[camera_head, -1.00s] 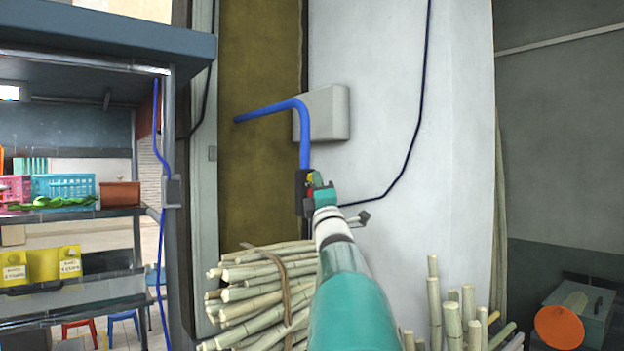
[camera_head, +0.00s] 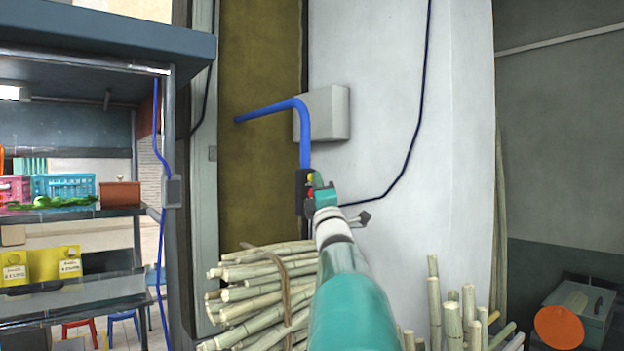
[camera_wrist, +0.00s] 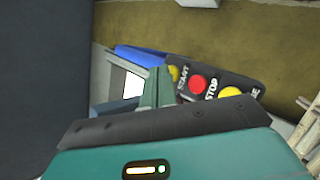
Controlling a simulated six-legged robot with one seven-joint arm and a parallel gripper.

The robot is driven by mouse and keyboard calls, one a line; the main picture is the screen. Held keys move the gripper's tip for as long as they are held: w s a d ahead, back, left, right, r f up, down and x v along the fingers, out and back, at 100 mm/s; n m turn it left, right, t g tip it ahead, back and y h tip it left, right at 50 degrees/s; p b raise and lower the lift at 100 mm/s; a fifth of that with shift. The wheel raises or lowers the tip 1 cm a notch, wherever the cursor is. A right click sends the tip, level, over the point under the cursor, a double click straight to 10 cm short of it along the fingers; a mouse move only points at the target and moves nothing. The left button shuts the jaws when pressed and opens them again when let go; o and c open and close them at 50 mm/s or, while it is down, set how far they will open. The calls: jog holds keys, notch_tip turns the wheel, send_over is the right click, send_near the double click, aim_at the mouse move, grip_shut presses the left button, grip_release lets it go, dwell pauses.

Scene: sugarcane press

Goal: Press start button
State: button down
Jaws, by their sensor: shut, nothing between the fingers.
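A dark control box (camera_head: 300,192) hangs at the lower end of a blue pipe, and its button face (camera_wrist: 244,80) shows in the wrist view. It carries the word START, a red button (camera_wrist: 198,84), the word STOP and a large yellow button (camera_wrist: 230,92). A smaller yellow patch (camera_wrist: 174,73) shows beside START, partly hidden by my fingers; I cannot tell whether it is the start button. My gripper (camera_wrist: 155,88) is shut and empty, with its green fingers at the START end of the box. I cannot tell whether they touch it. My gripper (camera_head: 320,186) also overlaps the box in the head view.
More cane stalks (camera_head: 452,320) stand at the right. A grey wall box (camera_head: 325,113) is behind the blue pipe (camera_head: 270,108). A shelf unit (camera_head: 80,212) with baskets stands at the left.

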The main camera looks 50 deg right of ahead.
jog(key=shift+s+a, duration=0.1)
jog(key=shift+s, duration=0.3)
jog(key=shift+s, duration=0.1)
jog(key=shift+s+a, duration=0.25)
jog(key=shift+s, duration=0.95)
jog(key=shift+s+a, duration=0.25)
jog(key=shift+s, duration=0.9)
